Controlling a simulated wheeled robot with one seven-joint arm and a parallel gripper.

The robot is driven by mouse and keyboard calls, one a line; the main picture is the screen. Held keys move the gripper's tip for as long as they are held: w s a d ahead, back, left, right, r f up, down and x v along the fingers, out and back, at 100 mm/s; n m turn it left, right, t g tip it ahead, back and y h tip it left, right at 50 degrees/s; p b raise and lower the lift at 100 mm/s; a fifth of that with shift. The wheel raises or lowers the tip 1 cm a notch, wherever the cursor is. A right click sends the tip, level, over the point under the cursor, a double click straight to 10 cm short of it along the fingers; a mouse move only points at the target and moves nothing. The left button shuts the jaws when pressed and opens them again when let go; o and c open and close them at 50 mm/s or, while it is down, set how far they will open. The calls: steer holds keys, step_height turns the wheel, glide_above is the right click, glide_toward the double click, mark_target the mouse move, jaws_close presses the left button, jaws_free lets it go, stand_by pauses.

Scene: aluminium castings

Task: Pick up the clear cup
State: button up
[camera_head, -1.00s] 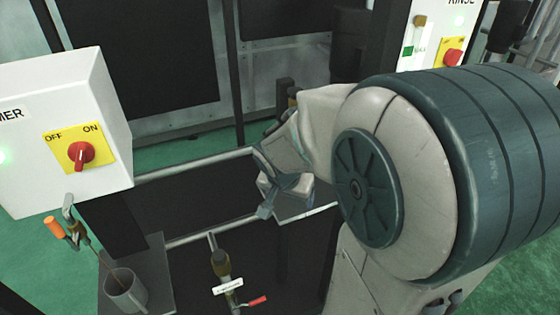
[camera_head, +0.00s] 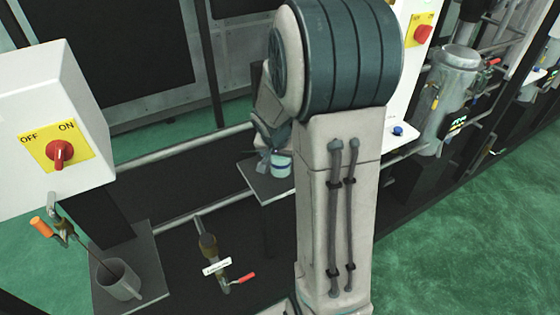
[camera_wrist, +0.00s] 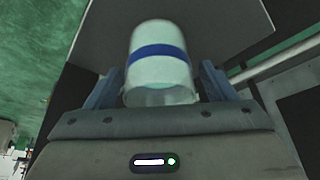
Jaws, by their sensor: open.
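A pale, whitish cup with a blue band (camera_wrist: 158,55) stands between the two open fingers of my gripper (camera_wrist: 160,88) in the wrist view. The fingers are at its left and right sides, with a gap visible at the right; contact is unclear. In the head view the same cup (camera_head: 281,166) sits on a small grey shelf (camera_head: 262,187), just right of my gripper (camera_head: 264,158), partly hidden by my arm. A grey mug (camera_head: 120,281) with a stick in it stands on another shelf at the lower left.
A white switch box (camera_head: 50,130) with a red knob is at the left. A valve with a red lever (camera_head: 243,279) is at the lower middle. Rails run behind the shelves. A metal vessel (camera_head: 447,90) stands at the right. Green floor (camera_head: 450,230) is open at the lower right.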

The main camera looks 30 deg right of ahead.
steer(key=shift+d+f, duration=0.1)
steer(key=shift+f, duration=0.15)
steer(key=c, duration=1.2)
steer(key=shift+r, duration=0.15)
steer(key=shift+c, duration=0.2)
